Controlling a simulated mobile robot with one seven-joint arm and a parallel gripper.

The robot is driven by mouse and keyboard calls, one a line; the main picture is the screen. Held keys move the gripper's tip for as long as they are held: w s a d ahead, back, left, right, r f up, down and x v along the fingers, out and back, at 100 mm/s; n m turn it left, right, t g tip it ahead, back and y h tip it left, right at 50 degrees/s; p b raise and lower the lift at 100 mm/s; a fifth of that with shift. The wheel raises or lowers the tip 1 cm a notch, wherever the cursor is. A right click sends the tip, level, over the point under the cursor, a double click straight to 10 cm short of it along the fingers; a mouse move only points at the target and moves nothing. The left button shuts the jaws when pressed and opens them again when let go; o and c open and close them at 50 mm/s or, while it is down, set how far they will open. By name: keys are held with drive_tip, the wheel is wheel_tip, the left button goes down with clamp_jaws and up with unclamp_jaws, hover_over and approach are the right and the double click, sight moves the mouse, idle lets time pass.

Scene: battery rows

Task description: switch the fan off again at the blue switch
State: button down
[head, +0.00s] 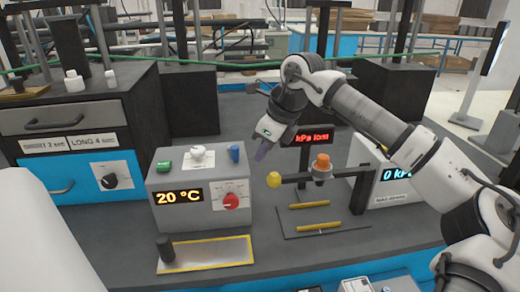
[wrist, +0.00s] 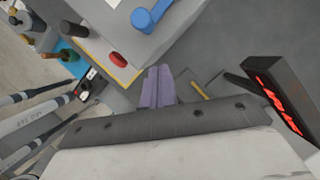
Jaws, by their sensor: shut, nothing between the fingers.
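The blue switch (head: 234,153) stands on the right of the grey control box's top (head: 215,165). It also shows at the top of the wrist view as a round blue cap with a lever arm (wrist: 150,16). My gripper (head: 262,151) hangs in the air to the right of the blue switch, apart from it. Its two purple fingers (wrist: 158,78) are together and empty. I cannot make out a fan.
The box also carries a green switch (head: 163,166), a white knob (head: 197,153), a red dial (head: 231,201) and a 20 °C display (head: 179,197).

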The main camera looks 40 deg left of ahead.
drive_tip(key=s+b+v, duration=0.1)
drive_tip(key=v, duration=0.9)
drive_tip(key=shift+w+d, duration=0.2)
drive_tip(key=shift+w, duration=0.1)
